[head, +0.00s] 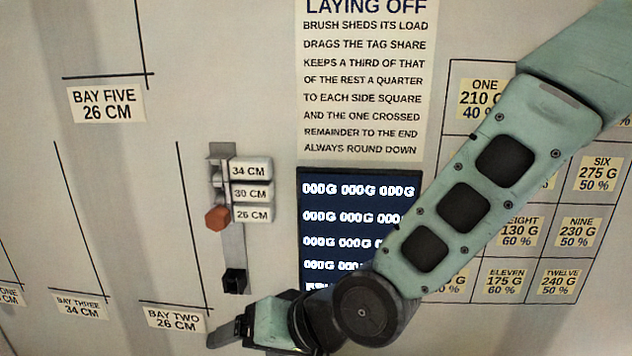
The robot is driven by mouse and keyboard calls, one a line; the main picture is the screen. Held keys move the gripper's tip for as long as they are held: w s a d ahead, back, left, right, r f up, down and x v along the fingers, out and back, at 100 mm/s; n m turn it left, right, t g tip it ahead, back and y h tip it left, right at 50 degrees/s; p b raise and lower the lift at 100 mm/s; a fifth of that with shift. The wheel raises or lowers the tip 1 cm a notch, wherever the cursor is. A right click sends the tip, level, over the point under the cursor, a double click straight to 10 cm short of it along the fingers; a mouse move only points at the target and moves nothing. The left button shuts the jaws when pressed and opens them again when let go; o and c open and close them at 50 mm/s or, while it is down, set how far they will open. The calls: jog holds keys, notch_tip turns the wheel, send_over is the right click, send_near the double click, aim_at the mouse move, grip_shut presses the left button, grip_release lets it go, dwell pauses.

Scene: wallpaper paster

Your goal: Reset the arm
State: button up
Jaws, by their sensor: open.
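My arm comes in from the upper right of the head view and crosses in front of the wall panel. My gripper (216,337) is at the lower left of the arm, pointing left, close to the BAY TWO label (176,319). It is open, and nothing shows between its fingers. A vertical slide with an orange knob (217,218) is above it, apart from the gripper. The knob sits beside the 26 CM plate (253,215). A small black block (235,281) is at the slide's lower end.
A dark display (345,215) with white digits is partly hidden by my arm. A LAYING OFF text sheet (365,85) hangs above it. A grid of numbered weight labels (567,283) is at right, partly behind my arm. Bay lines and a BAY FIVE label (106,104) are at left.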

jog(key=s+d+n+g+h+b, duration=0.1)
jog(key=s+d+h, duration=0.2)
jog(key=d, duration=0.4)
jog(key=s+d+n+g+h, duration=0.1)
jog(key=s+d+n+h, duration=0.1)
jog(key=s+d, duration=0.3)
jog(key=s+d+f+n+g+h+b, duration=0.1)
jog(key=s+d+h, duration=0.2)
jog(key=d, duration=0.8)
jog(key=shift+s+n+h+b, duration=0.35)
jog(key=shift+s+n+h, duration=0.05)
jog(key=shift+s, duration=0.2)
